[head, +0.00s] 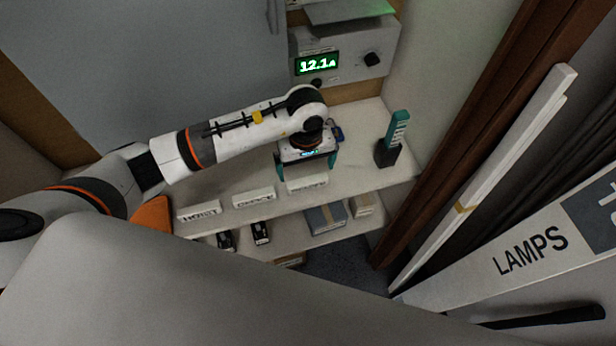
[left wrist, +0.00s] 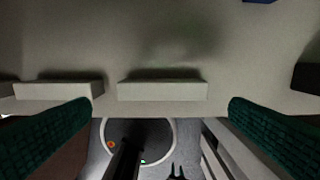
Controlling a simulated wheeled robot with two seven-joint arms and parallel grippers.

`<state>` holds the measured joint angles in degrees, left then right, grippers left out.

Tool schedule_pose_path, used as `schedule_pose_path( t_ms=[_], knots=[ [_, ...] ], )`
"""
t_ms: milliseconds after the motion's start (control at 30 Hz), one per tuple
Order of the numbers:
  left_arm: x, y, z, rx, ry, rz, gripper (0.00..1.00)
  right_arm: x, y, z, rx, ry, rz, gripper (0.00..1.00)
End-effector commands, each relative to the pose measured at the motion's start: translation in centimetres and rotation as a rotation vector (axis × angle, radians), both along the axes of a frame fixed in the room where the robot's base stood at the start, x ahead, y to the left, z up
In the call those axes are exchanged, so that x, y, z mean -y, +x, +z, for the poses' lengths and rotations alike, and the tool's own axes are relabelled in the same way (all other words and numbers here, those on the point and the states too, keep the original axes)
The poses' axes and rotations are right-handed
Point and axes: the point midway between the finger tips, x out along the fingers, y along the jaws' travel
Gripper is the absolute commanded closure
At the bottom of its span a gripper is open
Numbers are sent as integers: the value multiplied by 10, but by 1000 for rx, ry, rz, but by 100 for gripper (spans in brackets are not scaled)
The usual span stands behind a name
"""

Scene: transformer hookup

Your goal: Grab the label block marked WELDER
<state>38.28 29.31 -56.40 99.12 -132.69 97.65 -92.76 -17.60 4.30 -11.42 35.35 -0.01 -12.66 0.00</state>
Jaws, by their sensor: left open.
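Three white label blocks stand in a row along the shelf's front edge in the head view. The left one (head: 199,209) reads HOIST. The middle one (head: 254,197) has lettering too small to read surely. The right one (head: 307,183) appears to read WELDER, but its letters are blurred. My left gripper (head: 307,169) is open and empty, pointing down just above and behind that right block. In the left wrist view the same block (left wrist: 162,91) lies centred between my open teal fingers (left wrist: 160,106), touching neither. The middle block (left wrist: 58,90) is left of it. My right gripper is not in view.
A black holder with a teal piece (head: 387,152) stands at the shelf's right. A power unit reading 12.1 (head: 345,62) is behind. A lower shelf holds a grey-blue box (head: 326,218) and small black items (head: 261,232).

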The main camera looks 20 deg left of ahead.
Motion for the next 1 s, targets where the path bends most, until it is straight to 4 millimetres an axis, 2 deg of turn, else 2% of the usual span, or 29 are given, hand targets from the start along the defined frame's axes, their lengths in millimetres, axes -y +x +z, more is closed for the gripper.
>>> schedule_pose_path(
  t_ms=[67, 167, 267, 433, 600, 867, 1000],
  knots=[
    [0, 0, -9, -2, -2, 3, 0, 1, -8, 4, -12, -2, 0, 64],
    [0, 1, -16, 1, -2, 1, 0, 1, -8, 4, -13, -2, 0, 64],
    [1, 0, -23, -2, -2, 3, 0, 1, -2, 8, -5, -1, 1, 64],
    [2, 0, -48, -5, -2, 4, 0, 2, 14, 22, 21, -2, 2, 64],
    [1, 1, -67, -1, -2, 2, 0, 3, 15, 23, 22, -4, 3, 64],
    [1, 2, -70, 3, -2, 1, 0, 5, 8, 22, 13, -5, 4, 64],
    [1, 2, -70, 2, -1, 1, 23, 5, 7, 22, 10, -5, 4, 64]
  ],
)
